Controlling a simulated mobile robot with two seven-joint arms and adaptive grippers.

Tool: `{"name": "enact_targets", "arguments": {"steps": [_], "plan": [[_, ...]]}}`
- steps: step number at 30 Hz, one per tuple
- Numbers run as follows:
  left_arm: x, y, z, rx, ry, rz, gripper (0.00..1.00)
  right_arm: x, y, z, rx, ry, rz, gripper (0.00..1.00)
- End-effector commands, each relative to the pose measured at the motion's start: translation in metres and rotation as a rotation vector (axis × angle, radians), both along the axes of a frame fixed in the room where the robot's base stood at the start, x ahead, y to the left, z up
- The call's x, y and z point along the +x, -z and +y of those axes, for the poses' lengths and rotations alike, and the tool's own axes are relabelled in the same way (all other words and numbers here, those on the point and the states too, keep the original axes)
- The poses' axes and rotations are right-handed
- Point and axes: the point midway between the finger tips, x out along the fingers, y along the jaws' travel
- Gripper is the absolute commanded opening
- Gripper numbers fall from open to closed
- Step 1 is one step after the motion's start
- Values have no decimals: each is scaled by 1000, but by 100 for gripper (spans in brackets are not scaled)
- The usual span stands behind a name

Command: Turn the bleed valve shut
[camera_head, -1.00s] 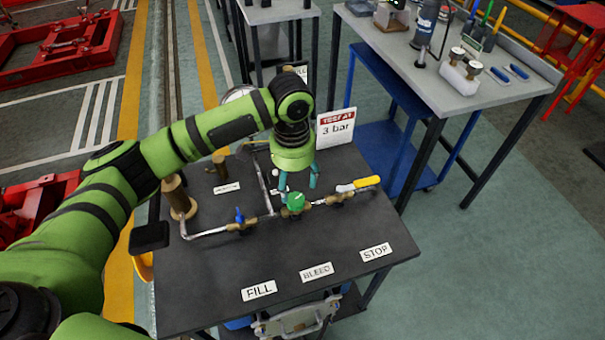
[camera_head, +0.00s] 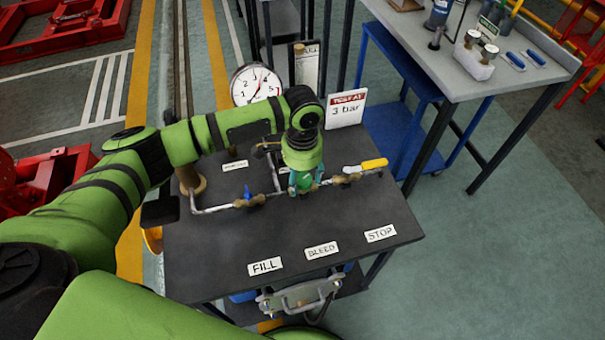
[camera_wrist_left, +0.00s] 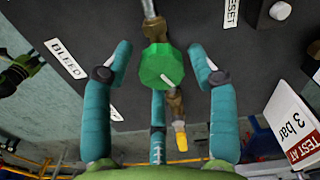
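The bleed valve's round green knob (camera_wrist_left: 162,66) sits on the pipe in the middle of the left wrist view, with a pale mark on its face. In the head view it is mostly hidden by my left gripper (camera_head: 305,186), which points down over it. In the wrist view the teal fingers of the left gripper (camera_wrist_left: 160,62) stand on either side of the knob with gaps, and a third finger shows below it. The gripper looks open around the knob. The BLEED label (camera_head: 321,250) lies in front on the black bench top (camera_head: 220,240).
A blue-handled valve (camera_head: 247,192) is left of the knob and a yellow-handled valve (camera_head: 373,164) right. A dial gauge (camera_head: 257,84) and a "TEST AT 3 bar" sign (camera_head: 346,108) stand behind. FILL (camera_head: 265,266) and STOP (camera_head: 380,233) labels flank BLEED. The front bench top is clear.

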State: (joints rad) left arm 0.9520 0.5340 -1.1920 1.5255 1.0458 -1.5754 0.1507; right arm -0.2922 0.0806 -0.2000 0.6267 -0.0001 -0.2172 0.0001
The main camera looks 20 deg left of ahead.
Motion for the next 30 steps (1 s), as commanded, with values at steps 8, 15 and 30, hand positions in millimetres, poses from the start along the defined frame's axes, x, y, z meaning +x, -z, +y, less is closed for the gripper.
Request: {"name": "enact_targets", "arguments": {"steps": [8, 15, 30], "plan": [[-1, 0, 0, 1, 0, 3, 10, -6, 0, 0, -1, 0, 10, 40], [-1, 0, 1, 3, 41, 5, 10, -12, -5, -1, -2, 0, 21, 40], [-2, -1, 2, 3, 419, 11, 10, -12, -38, 0, -2, 0, 21, 40]]}}
